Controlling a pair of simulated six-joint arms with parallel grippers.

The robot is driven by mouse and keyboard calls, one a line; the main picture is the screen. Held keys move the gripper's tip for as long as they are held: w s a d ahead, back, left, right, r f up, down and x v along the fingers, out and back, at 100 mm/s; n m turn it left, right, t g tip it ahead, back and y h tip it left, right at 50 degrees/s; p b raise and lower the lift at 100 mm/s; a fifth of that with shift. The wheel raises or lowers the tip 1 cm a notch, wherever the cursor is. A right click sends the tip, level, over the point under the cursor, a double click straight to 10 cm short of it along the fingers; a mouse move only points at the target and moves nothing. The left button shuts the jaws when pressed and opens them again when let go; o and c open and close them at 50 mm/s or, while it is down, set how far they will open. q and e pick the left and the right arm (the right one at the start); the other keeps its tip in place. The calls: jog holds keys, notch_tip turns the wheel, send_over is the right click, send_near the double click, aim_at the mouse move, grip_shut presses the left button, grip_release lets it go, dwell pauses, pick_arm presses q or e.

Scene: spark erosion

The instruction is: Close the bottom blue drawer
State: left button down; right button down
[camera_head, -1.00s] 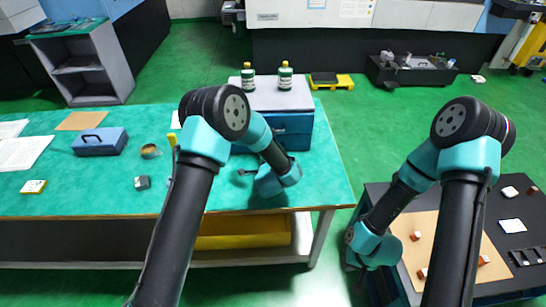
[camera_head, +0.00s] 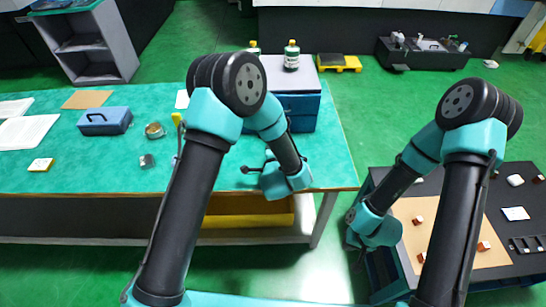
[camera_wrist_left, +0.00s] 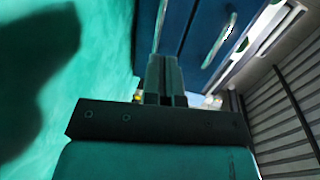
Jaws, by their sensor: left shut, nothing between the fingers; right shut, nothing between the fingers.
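The blue drawer unit (camera_head: 300,108) stands on the green table behind my left arm, which hides part of its front. In the left wrist view its blue front (camera_wrist_left: 190,35) fills the upper middle, with two bar handles. The handle nearer the green table top is the lower one (camera_wrist_left: 160,22). My left gripper (camera_wrist_left: 164,62) is shut and empty, its tips close in front of the lower drawer; touch cannot be told. How far that drawer stands out is unclear. My right gripper (camera_head: 365,252) is shut and empty beside the dark side table, its fingers barely visible.
Bottles (camera_head: 291,56) stand on the unit's pale top. A blue toolbox (camera_head: 104,121), a round tin (camera_head: 154,131) and a small grey block (camera_head: 147,161) lie left on the green table (camera_head: 110,178). The dark side table (camera_head: 500,235) holds a tan board and small parts.

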pick_arm(q)
jog(key=shift+v, duration=2.25)
